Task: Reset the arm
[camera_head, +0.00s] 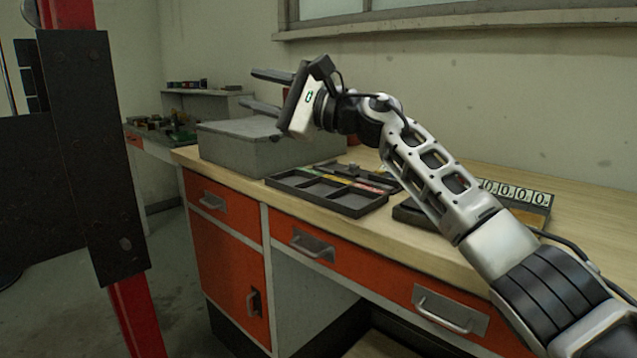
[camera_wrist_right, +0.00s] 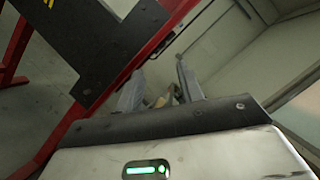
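My right arm comes in from the lower right in the head view and reaches over the workbench (camera_head: 440,232). Its gripper (camera_head: 262,90) points left above the grey box, with its two fingers spread apart and nothing between them. In the right wrist view, the two fingers of the right gripper (camera_wrist_right: 158,88) also stand apart. My left gripper does not show. No gate valve can be made out in either view.
A grey box (camera_head: 240,148), a dark divided tray (camera_head: 330,190) and a number display (camera_head: 515,192) are on the bench. A red post with a dark plate (camera_head: 95,150) stands at the left. A second bench (camera_head: 160,137) is at the back, with floor between.

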